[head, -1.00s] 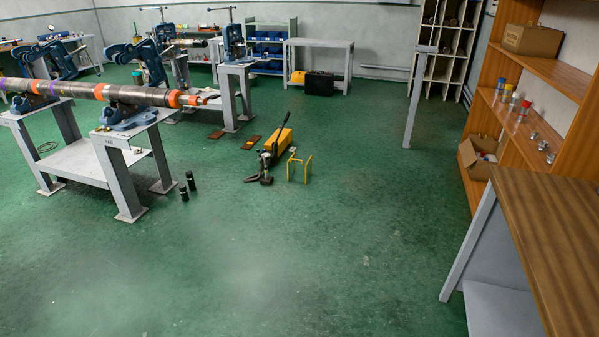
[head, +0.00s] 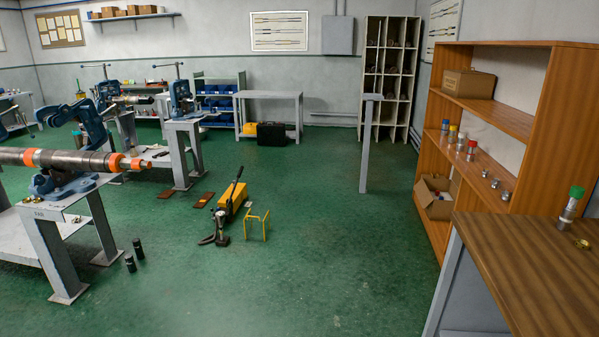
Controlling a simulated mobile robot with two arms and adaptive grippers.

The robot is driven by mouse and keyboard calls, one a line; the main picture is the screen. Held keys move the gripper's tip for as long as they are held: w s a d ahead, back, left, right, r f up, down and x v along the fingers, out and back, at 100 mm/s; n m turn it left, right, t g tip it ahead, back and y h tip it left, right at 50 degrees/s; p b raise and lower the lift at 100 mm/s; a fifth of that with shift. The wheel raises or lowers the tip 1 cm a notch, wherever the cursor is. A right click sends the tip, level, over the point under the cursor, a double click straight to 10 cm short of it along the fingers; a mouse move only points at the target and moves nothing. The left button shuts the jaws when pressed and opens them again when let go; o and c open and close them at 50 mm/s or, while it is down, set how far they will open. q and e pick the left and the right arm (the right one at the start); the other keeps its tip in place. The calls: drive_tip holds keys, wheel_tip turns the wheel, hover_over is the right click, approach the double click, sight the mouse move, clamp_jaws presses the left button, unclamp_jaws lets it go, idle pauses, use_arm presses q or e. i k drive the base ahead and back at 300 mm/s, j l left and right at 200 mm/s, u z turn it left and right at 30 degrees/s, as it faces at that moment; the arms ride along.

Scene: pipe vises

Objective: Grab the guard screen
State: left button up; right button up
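I cannot tell for sure which thing is the guard screen. A small yellow open frame (head: 257,224) stands upright on the green floor near the middle of the head view. Right beside it, to its left, is a yellow tool with a long dark lever (head: 231,202), with a dark hook-shaped part (head: 214,238) at its near end. Neither of my grippers is in view.
A steel bench (head: 42,218) with a vise and long pipe stands left, two dark cylinders (head: 135,256) on the floor beside it. A grey post (head: 367,145) stands beyond. Wooden shelves (head: 500,60) and a wooden-topped table (head: 530,270) are right.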

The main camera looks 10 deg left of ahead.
sight(260, 230)
drive_tip(key=i+j+u, duration=0.25)
drive_tip(key=i, duration=0.9)
drive_tip(key=i+u, duration=0.25)
drive_tip(key=i, duration=0.9)
